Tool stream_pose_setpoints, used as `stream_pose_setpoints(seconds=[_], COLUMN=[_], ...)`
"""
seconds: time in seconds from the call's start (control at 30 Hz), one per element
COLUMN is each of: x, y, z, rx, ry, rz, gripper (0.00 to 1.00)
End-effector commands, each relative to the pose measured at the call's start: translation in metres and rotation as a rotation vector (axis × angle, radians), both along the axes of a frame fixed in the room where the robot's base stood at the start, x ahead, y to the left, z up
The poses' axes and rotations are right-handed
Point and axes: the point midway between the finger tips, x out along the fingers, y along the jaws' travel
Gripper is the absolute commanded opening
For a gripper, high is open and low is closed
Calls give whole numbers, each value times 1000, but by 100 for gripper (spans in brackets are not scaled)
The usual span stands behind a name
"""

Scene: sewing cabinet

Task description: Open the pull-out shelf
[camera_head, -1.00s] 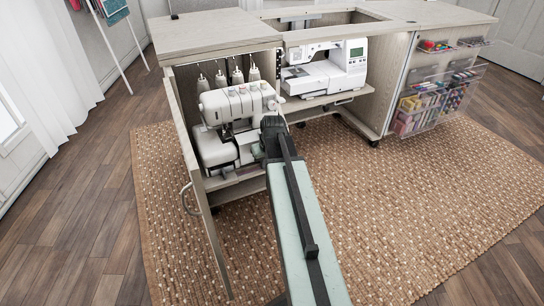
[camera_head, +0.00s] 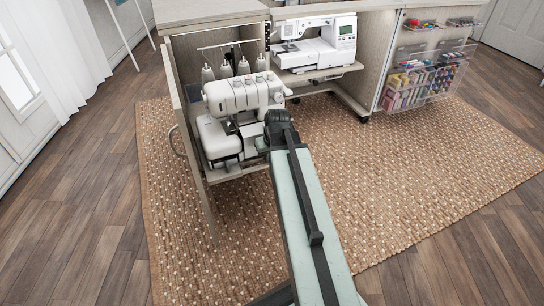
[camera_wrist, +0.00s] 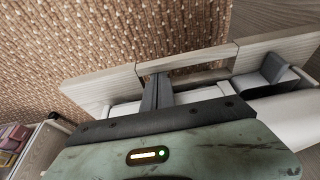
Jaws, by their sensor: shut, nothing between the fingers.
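The pull-out shelf (camera_head: 222,176) is a pale wood board low in the cabinet's left bay. It carries a white overlock machine (camera_head: 240,95) with several cone spools behind it, and it sits some way out of the bay. My gripper (camera_head: 277,122) is at the right side of this machine, and its tips are hidden in the head view. In the wrist view the shut dark fingers (camera_wrist: 157,80) lie at a recess in the shelf's pale front edge (camera_wrist: 100,88). Whether they touch that edge I cannot tell.
The left cabinet door (camera_head: 197,165) with its curved handle (camera_head: 175,142) stands open. A white sewing machine (camera_head: 318,45) sits on a shelf further right. An open door with clear bins (camera_head: 425,80) is at the right. The woven rug (camera_head: 420,180) is free in front.

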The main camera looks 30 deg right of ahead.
Motion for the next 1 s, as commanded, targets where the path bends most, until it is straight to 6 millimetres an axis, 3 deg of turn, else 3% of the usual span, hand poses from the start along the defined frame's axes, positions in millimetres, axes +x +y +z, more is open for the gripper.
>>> stream_pose_setpoints(seconds=[0.63, 0.77, 1.0], x=[-3, -6, -17], y=[-4, -3, 1], z=[6, 23, 72], rx=[-1, -1, 0], ry=[0, 0, 0], rz=[-8, -8, -5], gripper=[0, 0, 0])
